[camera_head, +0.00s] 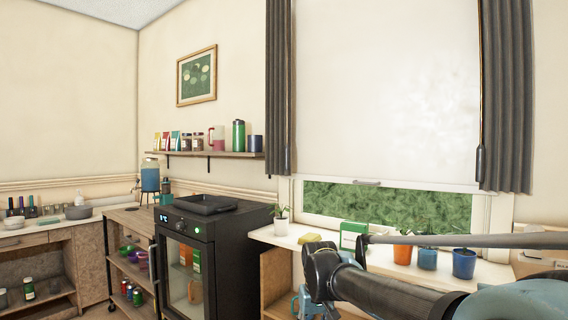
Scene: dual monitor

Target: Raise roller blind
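A white roller blind (385,90) hangs between two dark grey curtains in the camera_head view. It covers the upper, larger part of the window. Its bottom edge is at about the height of the curtain hems, and a small grey pull handle (367,182) is at the middle of that edge. Below it a strip of window glass (390,206) shows greenery outside. My arm (375,290) reaches in from the lower right, below the blind and apart from it. I cannot make out my gripper's fingers in this view.
The window sill counter holds a plant in a white pot (281,222), a green-and-white box (352,236), an orange pot (402,254) and blue pots (464,262). Curtains (279,90) flank the blind. A black oven (210,255) stands to the left.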

